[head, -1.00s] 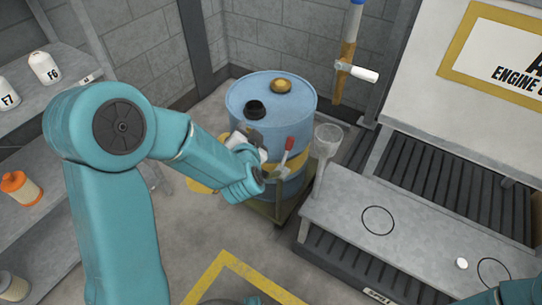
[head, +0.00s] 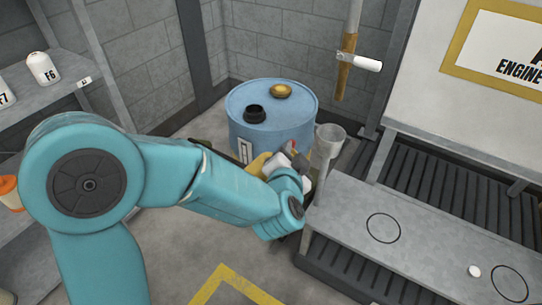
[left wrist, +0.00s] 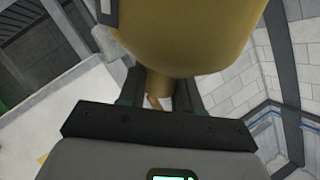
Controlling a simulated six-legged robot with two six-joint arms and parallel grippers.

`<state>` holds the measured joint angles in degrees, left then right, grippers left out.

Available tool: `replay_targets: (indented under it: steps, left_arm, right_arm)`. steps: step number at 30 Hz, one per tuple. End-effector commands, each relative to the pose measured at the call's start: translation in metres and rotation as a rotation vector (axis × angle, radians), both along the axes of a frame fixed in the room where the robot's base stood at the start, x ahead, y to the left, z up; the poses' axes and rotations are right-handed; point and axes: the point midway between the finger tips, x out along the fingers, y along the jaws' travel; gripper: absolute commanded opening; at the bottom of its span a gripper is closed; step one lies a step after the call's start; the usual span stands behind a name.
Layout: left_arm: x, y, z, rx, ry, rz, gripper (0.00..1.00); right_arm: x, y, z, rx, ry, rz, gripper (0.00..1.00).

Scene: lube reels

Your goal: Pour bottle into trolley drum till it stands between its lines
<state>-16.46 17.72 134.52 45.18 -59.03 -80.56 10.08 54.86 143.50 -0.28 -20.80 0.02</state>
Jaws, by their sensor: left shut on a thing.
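The blue drum (head: 272,130) stands upright near the back wall, with a black open-looking neck (head: 254,114) and a brass-coloured cap (head: 281,91) on top. A pale gauge strip (head: 245,150) shows on its front; its level is too small to read. My left gripper (head: 287,160) is in front of the drum's lower right, partly hidden by its own wrist. In the left wrist view it is shut on an ochre bottle (left wrist: 190,35), whose narrow part lies between the fingers. A yellow part (head: 258,163) of what seems to be this bottle shows in the head view. My right gripper is not in view.
A pipe with a white handle (head: 362,63) hangs behind. Shelves (head: 70,90) with bottles are at left.

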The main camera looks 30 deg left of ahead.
Motion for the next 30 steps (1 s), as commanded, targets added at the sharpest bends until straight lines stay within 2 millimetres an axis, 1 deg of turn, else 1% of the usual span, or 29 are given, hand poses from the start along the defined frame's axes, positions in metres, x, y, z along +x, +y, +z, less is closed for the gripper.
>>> replay_targets:
  steps: [5, 8, 30]
  left_arm:
    - [0.000, 0.000, 0.002, 0.001, -0.003, 0.001, 0.00]
    - [0.004, 0.006, 0.003, 0.003, -0.003, 0.003, 0.00]
    - [0.056, 0.063, 0.012, 0.032, -0.007, 0.003, 0.00]
  right_arm:
    - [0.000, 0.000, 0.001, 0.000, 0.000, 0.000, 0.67]
    - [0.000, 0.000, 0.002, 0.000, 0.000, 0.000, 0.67]
    - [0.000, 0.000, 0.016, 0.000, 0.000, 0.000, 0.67]
